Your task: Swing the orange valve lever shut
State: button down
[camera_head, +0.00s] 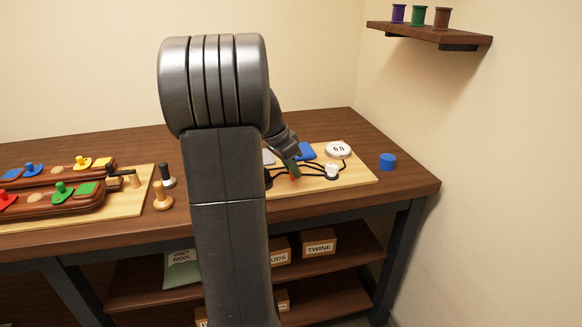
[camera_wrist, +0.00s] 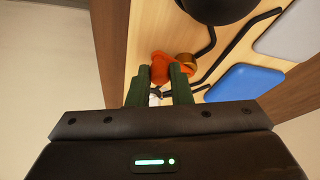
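The orange valve lever (camera_wrist: 160,66) shows in the wrist view at the tips of my gripper (camera_wrist: 161,72), beside a brass-coloured round part (camera_wrist: 187,61). My gripper's two dark green fingers stand apart, with the lever between and just beyond their tips. The right finger hides part of it, and I cannot tell whether either finger touches it. In the head view my gripper (camera_head: 292,172) reaches down to the pale board (camera_head: 350,180), and only a small orange-red bit of the lever (camera_head: 292,178) shows under it.
The board also bears black tubing, a blue block (camera_head: 306,151), a white round gauge (camera_head: 338,149) and a white knob (camera_head: 331,171). A blue cylinder (camera_head: 387,161) stands to the right. My arm hides the middle.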

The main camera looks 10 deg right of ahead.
jog(key=shift+s+d+n+t+y, duration=0.15)
jog(key=shift+d+n+t, duration=0.15)
jog(key=shift+n, duration=0.45)
jog(key=shift+s+d+n+t+y, duration=0.1)
jog(key=shift+d+n+t+y, duration=0.2)
jog(key=shift+n, duration=0.45)
jog(key=shift+d+n+t+p, duration=0.3)
jog(key=shift+d+n+p, duration=0.25)
jog(key=shift+n, duration=0.75)
jog(key=c, duration=1.3)
grip_release()
jog(key=shift+r, duration=0.1)
jog(key=p+v, duration=0.1)
jog(key=v, duration=1.2)
jog(key=shift+s+r, duration=0.2)
jog(key=shift+r, duration=0.15)
jog(key=shift+f, duration=0.1)
